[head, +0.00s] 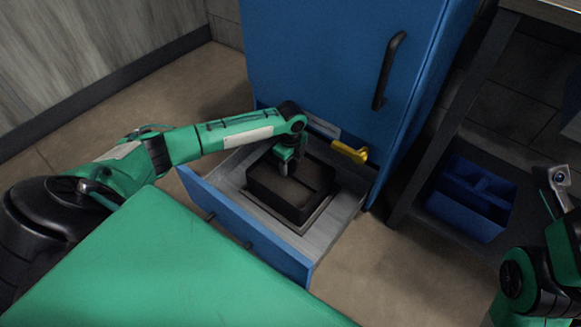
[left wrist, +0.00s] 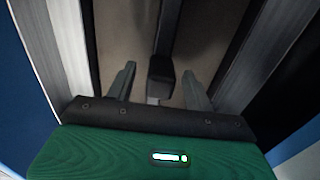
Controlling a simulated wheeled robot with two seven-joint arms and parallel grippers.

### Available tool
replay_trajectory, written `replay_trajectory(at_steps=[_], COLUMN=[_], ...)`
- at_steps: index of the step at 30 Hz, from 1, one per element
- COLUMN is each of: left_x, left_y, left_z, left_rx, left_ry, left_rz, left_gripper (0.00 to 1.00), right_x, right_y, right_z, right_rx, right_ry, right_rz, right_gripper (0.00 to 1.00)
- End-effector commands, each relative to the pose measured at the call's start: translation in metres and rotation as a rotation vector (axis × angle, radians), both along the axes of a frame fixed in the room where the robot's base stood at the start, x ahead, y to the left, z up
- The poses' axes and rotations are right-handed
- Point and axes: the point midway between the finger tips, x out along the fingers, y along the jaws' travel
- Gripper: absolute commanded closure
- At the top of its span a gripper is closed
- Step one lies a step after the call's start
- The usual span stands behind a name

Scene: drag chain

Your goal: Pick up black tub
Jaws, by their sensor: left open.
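The black tub (head: 282,205) sits upright in an open blue drawer (head: 245,222) in the head view. The tub is an open box with a dark divider across its middle. My left gripper (head: 287,163) reaches down at the tub's far side and hides part of its rim. In the left wrist view my left gripper (left wrist: 160,85) is open, with its two fingers apart. A dark upright piece (left wrist: 161,72), seemingly part of the tub, shows between the fingers; I cannot tell whether they touch it. My right arm shows at the lower right, but its fingers are not in view.
A blue cabinet (head: 330,60) with a black handle (head: 388,70) stands behind the drawer. A yellow handle-like piece (head: 350,152) sticks out above the drawer. A blue divided bin (head: 470,197) stands in a dark rack at right. Bare floor (head: 400,265) lies in front.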

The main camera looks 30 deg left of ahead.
Motion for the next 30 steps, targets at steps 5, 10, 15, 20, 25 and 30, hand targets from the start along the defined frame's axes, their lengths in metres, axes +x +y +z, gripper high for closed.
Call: replay_trajectory(at_steps=[5, 10, 15, 20, 25, 30], left_x=[-0.0001, -0.0001, -0.0001, 0.0003, 0.0002, -0.0002], left_y=[0.0, 0.0, 0.0, 0.0001, 0.0, -0.0006], left_z=[0.0, 0.0001, 0.0001, 0.0007, 0.0011, 0.0048], left_rx=[0.0, 0.0, 0.0, 0.0, 0.0, 0.0], left_ry=[0.0, 0.0, 0.0, -0.001, -0.001, -0.001], left_rz=[0.0, 0.0, 0.0, 0.0, 0.0, 0.001], left_gripper=[0.47, 0.73, 1.0, 1.0, 1.0, 1.0], right_x=[-0.0001, -0.0001, 0.0, 0.0, -0.0001, -0.0005], right_y=[0.0001, 0.0, -0.0001, -0.0001, -0.0001, -0.0013], right_z=[0.0006, 0.0005, 0.0004, 0.0005, 0.001, 0.0046], right_rx=[0.0, 0.0, 0.0, 0.0, 0.0, 0.004], right_ry=[0.0, 0.0, 0.0, 0.0, 0.0, -0.003], right_rz=[0.001, 0.0, 0.0, 0.0, 0.0, -0.002], right_gripper=[1.0, 1.0, 1.0, 1.0, 1.0, 1.0])
